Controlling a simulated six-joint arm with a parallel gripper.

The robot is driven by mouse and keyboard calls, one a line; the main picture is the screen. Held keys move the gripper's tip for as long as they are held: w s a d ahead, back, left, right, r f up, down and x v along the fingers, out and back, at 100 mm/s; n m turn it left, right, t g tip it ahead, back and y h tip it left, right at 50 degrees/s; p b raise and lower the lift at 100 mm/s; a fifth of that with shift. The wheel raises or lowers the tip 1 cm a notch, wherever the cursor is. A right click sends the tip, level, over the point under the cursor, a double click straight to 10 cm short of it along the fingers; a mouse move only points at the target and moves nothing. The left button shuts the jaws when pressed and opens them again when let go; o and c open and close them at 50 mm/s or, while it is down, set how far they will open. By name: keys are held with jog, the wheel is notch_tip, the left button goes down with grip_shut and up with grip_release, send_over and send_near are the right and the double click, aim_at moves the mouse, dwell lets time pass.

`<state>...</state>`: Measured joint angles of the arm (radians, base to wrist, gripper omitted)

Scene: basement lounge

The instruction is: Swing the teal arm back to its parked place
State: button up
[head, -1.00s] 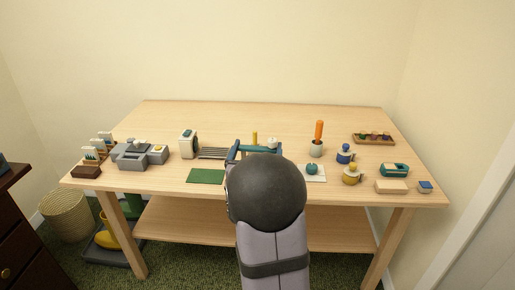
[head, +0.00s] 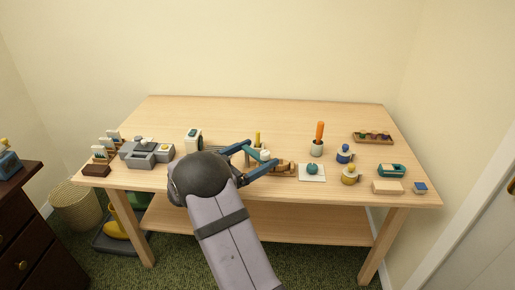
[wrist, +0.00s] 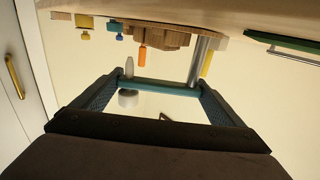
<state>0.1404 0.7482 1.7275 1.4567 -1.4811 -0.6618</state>
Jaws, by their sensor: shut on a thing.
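The teal arm (head: 253,154) shows partly between my gripper's fingers near the middle of the table's front. In the wrist view the teal arm (wrist: 165,88) runs as a bar across from one finger to the other. My gripper (head: 262,153) is shut on it; the fingers also show in the wrist view (wrist: 157,84). A white knob (head: 265,156) sits by the teal arm. A wooden base (head: 286,168) lies just right of the fingers. A grey post (wrist: 200,62) stands beside the bar in the wrist view. My wrist hides part of the arm's surroundings.
A yellow post (head: 257,139) stands just behind. To the right are a white tile with a teal knob (head: 312,171), a cup with an orange handle (head: 317,148), and blue (head: 344,154) and yellow (head: 350,175) pieces. A grey block unit (head: 147,154) stands left. The table's back (head: 260,107) is clear.

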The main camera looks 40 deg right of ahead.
jog(key=shift+a+m+g+p, duration=0.3)
jog(key=shift+m+g, duration=0.4)
jog(key=shift+g, duration=0.4)
jog(key=o, duration=1.2)
jog(key=shift+w+a, duration=0.2)
jog(key=shift+a, duration=1)
jog(key=shift+w+a, duration=0.15)
jog(key=shift+a, duration=1.1)
jog(key=shift+w+a, duration=0.2)
jog(key=shift+a, duration=1)
